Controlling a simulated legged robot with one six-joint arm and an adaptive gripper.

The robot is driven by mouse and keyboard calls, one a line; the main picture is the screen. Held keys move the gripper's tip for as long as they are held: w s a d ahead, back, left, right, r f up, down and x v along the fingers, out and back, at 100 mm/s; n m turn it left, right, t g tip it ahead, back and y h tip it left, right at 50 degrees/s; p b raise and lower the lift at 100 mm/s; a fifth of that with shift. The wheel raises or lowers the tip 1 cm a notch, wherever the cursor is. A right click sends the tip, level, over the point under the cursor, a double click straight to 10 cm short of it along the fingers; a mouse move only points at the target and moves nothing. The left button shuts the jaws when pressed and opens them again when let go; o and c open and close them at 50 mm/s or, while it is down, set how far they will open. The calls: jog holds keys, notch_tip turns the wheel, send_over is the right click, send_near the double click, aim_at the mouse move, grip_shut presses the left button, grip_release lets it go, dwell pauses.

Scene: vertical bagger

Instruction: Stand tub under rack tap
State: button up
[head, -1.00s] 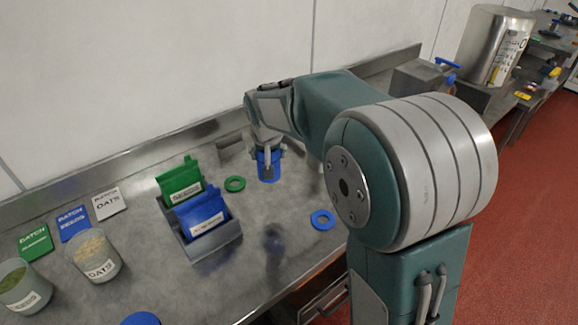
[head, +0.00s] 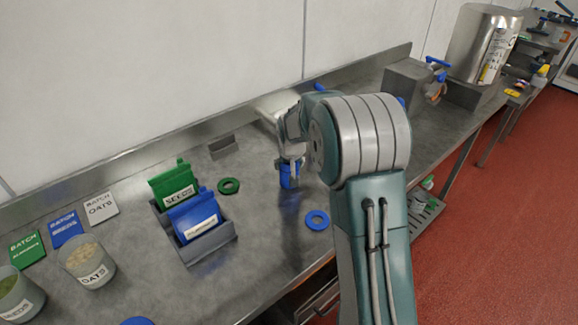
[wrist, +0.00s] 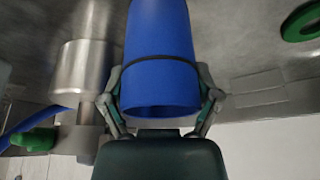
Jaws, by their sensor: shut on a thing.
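My gripper (head: 290,161) is shut on a blue tub (head: 288,178) above the left part of the steel bench. In the wrist view, the fingers of my gripper (wrist: 162,103) hold both sides of the blue tub (wrist: 160,50), with a dark band across it. Whether the tub touches the bench is hard to tell. A steel tank (head: 488,45) stands farther along at the right. Blue handles (head: 437,63) show beside it, over a grey block (head: 405,80). I cannot tell which tap is the rack tap; my arm hides part of that area.
A green ring (head: 229,186) and a blue ring (head: 317,220) lie on the bench (head: 265,240). An oats tub (head: 90,262) and flat batch cards stand or lie at the left. The wall runs behind.

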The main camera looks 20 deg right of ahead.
jog(key=shift+f, duration=0.25)
jog(key=shift+f, duration=0.1)
jog(key=o, duration=1.1)
